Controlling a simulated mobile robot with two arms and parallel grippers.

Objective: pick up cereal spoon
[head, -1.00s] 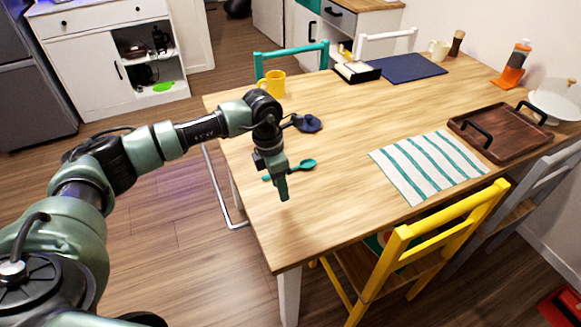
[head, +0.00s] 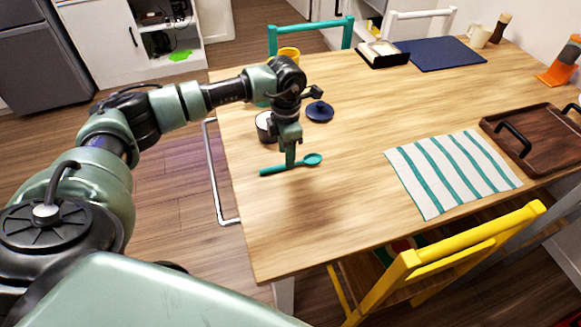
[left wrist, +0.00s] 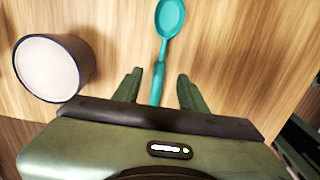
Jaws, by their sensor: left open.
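The teal cereal spoon (head: 273,171) lies on the wooden table near its left end, with its bowl to the right in the head view. In the left wrist view the spoon (left wrist: 170,17) runs up the picture, and its handle passes between the two fingers. My left gripper (head: 290,163) points down at the spoon. In the left wrist view the gripper (left wrist: 157,88) is open, with one finger on each side of the handle. I cannot tell how high the fingertips are above the table. The handle's end is hidden by the gripper body. My right gripper is not in view.
A white cup-like container with a dark rim (left wrist: 48,68) stands close beside the left gripper. A striped cloth (head: 452,172) lies to the right. The table front is clear.

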